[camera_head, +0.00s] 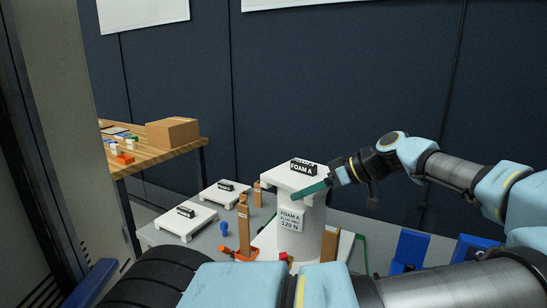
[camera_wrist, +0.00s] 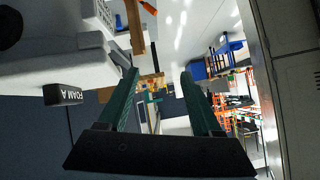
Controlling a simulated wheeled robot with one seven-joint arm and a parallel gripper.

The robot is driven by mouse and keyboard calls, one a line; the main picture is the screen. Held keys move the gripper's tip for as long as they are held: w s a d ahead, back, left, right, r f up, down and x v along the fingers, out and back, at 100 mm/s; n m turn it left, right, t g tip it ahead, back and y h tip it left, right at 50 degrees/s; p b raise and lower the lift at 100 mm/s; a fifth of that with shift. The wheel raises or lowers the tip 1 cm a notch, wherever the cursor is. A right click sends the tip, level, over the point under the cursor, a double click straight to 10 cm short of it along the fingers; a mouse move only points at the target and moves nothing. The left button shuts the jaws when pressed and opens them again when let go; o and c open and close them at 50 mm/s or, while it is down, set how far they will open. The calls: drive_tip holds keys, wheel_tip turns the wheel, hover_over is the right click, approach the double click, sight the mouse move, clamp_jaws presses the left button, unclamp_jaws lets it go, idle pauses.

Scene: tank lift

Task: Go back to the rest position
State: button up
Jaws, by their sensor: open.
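My gripper (camera_head: 312,190) is at the end of my raised blue and grey arm, which comes in from the right in the head view. Its green fingers stand beside the white FOAM A tank (camera_head: 312,222), near the underside of its wide top. In the wrist view my gripper (camera_wrist: 158,74) is open, with nothing held between the fingers. The tank is upright, with a black FOAM A tag (camera_head: 303,166) on top and a 120 N label on its front. The tag also shows in the wrist view (camera_wrist: 63,94). Whether a finger touches the tank, I cannot tell.
The grey table (camera_head: 207,240) bears two low white stands (camera_head: 185,222) (camera_head: 222,193), wooden posts (camera_head: 244,228), a blue piece (camera_head: 224,229) and an orange part (camera_head: 238,254). Blue bins (camera_head: 410,250) are at right. A wooden workbench (camera_head: 150,154) carries a cardboard box (camera_head: 172,132). A dark wall stands behind.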

drive_tip(key=s+a+f+m+g+h, duration=0.2)
drive_tip(key=s+a+f+g+h, duration=0.15)
drive_tip(key=a+f, duration=0.35)
drive_tip(key=s+a+f+m+g+h, duration=0.1)
drive_tip(key=s+a+f+g+h, duration=0.25)
drive_tip(key=a, duration=0.55)
wheel_tip(320, 180, up, 8)
drive_tip(key=s+d+m+t+h, duration=0.1)
drive_tip(key=s+m+t+h, duration=0.2)
drive_tip(key=m, duration=0.5)
drive_tip(key=shift+f+t, duration=0.15)
drive_tip(key=shift+t, duration=0.55)
